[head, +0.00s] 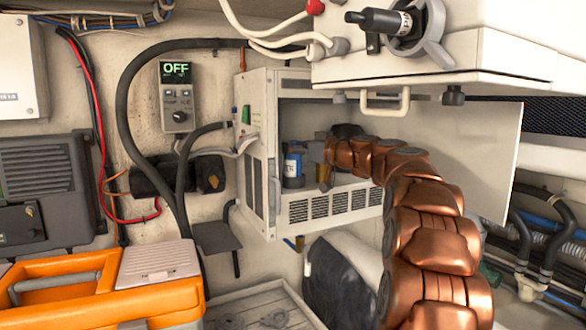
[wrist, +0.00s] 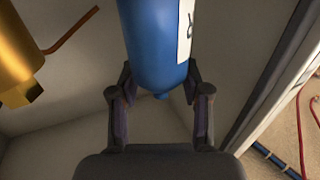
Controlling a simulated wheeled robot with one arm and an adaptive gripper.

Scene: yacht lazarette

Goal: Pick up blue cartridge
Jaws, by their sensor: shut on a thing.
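The blue cartridge (wrist: 158,45) fills the upper middle of the wrist view, with a white label on its right side. My gripper (wrist: 160,90) has one finger on each side of its rounded lower end and is shut on it. In the head view the blue cartridge (head: 293,165), with a white label, shows inside the open white cabinet (head: 256,160), near its left side. My copper-coloured arm reaches into the cabinet from the right. My gripper's fingers are hard to make out in the head view.
A brass-coloured cylinder (wrist: 18,50) with a thin copper tube is left of the cartridge in the wrist view. The cabinet's open door (head: 470,160) stands to the right, behind my arm. A white box (head: 430,60) overhangs above. An orange toolbox (head: 100,290) is at lower left.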

